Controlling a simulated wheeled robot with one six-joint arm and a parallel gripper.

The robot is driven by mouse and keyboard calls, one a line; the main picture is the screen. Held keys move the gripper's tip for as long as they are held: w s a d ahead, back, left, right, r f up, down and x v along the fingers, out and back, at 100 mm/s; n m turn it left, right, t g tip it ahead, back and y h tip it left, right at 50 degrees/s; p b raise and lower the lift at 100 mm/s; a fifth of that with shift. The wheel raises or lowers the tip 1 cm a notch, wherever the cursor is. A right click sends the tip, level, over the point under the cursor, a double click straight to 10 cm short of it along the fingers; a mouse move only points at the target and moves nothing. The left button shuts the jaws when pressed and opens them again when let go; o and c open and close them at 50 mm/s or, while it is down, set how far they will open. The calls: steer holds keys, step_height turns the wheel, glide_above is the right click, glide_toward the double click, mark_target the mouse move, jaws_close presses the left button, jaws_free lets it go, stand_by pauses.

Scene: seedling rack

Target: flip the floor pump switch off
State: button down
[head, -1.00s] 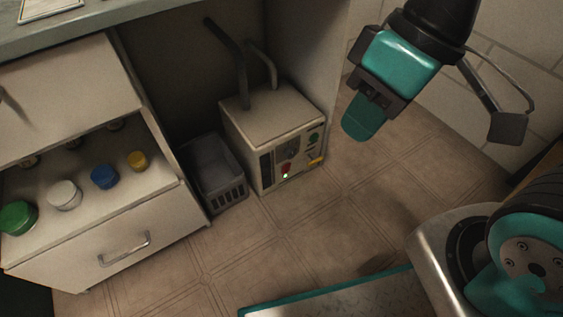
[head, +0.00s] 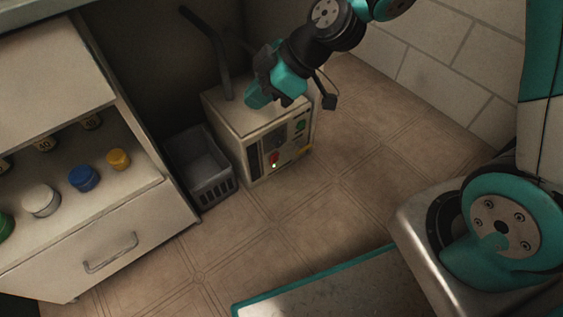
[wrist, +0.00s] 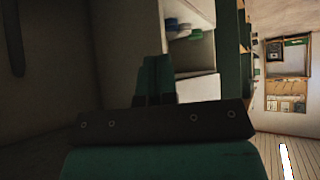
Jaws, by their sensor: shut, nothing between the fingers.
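The floor pump is a cream box (head: 252,174) on the floor inside the open bay under the counter. Its front panel carries a red switch (head: 274,157) with a small lit green light just below it. A green round part (head: 300,126) sits higher on the panel. My gripper (head: 257,101) is shut and empty, over or in front of the pump's top in the head view; the exact gap cannot be told. In the wrist view my gripper's fingers (wrist: 156,75) show together, and the pump is not clearly visible there.
A grey basket (head: 205,172) stands on the floor left of the pump. Dark pipes (head: 212,45) rise from the pump's top. A teal-edged surface (head: 315,280) lies at the front. The tiled floor before the pump is clear.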

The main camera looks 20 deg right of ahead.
steer(key=w+d+f+n+t+b, duration=0.1)
steer(key=w+d+f+n+t, duration=0.2)
steer(key=f, duration=0.8)
steer(key=w+d+f+n+t+b, duration=0.15)
steer(key=w+f, duration=0.25)
steer(key=f, duration=0.6)
steer(key=s+d+f+n+t+h, duration=0.1)
steer(key=s+d+f+h, duration=0.1)
steer(key=d+f, duration=0.2)
steer(key=s+d+f+t+h, duration=0.1)
steer(key=s+d+f+h, duration=0.1)
steer(key=f, duration=0.9)
steer(key=d+h+b, duration=0.1)
steer(key=d, duration=0.1)
steer(key=shift+d+f+n, duration=0.3)
steer(key=shift+n, duration=0.05)
steer(key=shift+w+t, duration=0.1)
steer(key=shift+t, duration=0.15)
steer(key=b, duration=0.9)
glide_toward(277, 158)
steer(key=x, duration=0.6)
steer(key=shift+s+a+f, duration=0.1)
steer(key=shift+s+f, duration=0.1)
steer(key=shift+f, duration=0.1)
steer(key=shift+w+r, duration=0.2)
steer(key=shift+w, duration=0.1)
